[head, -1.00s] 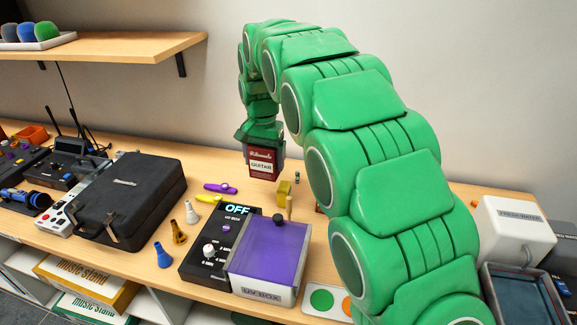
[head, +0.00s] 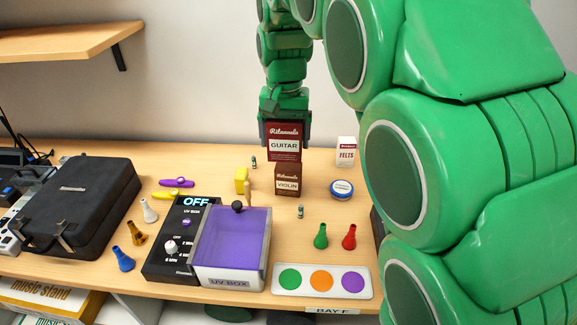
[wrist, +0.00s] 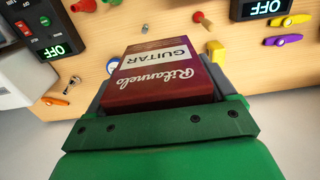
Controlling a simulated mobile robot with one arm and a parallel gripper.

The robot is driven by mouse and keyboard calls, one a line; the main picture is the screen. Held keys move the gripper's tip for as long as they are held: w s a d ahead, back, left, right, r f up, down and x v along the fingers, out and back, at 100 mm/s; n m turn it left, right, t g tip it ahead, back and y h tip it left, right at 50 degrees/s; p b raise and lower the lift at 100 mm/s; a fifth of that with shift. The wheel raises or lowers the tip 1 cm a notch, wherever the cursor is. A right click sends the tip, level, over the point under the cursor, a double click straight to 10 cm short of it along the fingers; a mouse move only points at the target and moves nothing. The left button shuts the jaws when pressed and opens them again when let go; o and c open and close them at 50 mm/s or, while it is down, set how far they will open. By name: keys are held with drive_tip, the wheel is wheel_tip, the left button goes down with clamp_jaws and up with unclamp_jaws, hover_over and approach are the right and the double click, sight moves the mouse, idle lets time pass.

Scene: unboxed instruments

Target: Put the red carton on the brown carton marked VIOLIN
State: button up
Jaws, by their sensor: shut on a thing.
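The red carton (head: 284,142), labelled GUITAR, is upright between the fingers of my gripper (head: 284,128). My gripper is shut on it from above. The brown carton (head: 288,181), marked VIOLIN, stands upright on the table directly below the red carton in the head view. The red carton's lower edge meets the top of the brown carton in the picture; I cannot tell whether they touch. In the wrist view the red carton (wrist: 160,72) fills the middle, and I cannot make out the brown carton there.
A white FELTS box (head: 346,152) and a blue round tin (head: 342,189) stand to the right. A yellow block (head: 241,181) stands to the left. The UV box (head: 232,240) and a card with coloured circles (head: 334,291) lie in front.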

drive_tip(key=s+d+r, duration=0.1)
drive_tip(key=s+d, duration=0.2)
drive_tip(key=d, duration=0.1)
hover_over(288, 166)
wheel_tip(288, 166, down, 9)
drive_tip(key=shift+s+d, duration=0.1)
drive_tip(key=shift+w+f, duration=0.2)
drive_tip(key=shift+f, duration=1.6)
drive_tip(key=shift+f, duration=0.1)
drive_tip(key=o, duration=0.9)
